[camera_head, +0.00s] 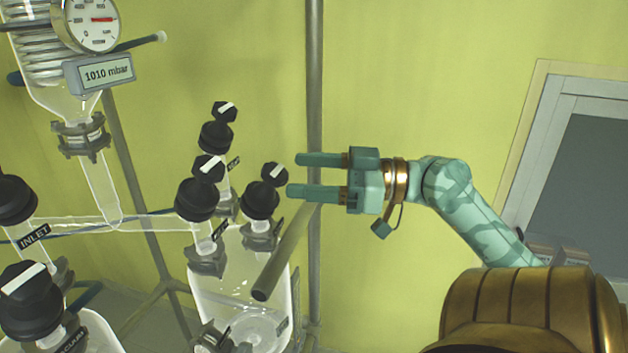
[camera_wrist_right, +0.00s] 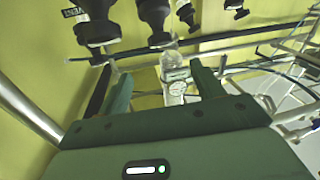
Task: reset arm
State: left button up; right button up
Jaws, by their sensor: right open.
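My right gripper (camera_head: 296,175) is open, its two green fingers pointing left in the head view with nothing between them. Its fingertips appear just right of a black valve knob (camera_head: 260,199) on the glass reactor vessel (camera_head: 240,290); a gap in depth cannot be judged. In the right wrist view, the open fingers (camera_wrist_right: 160,78) point at glassware, with a clear glass piece (camera_wrist_right: 172,78) showing between and beyond them. My left gripper is not in view.
More black knobs (camera_head: 197,199) stand on the reactor. A pressure gauge (camera_head: 96,22) and a 1010 mbar display (camera_head: 101,74) hang at upper left. A grey vertical pole (camera_head: 314,60) stands behind my fingers. Wall space right of the pole looks clear up to a framed window (camera_head: 580,180).

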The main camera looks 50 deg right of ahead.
jog(key=shift+s+d, duration=0.15)
jog(key=shift+s, duration=0.1)
jog(key=shift+r, duration=0.1)
dwell(0.4)
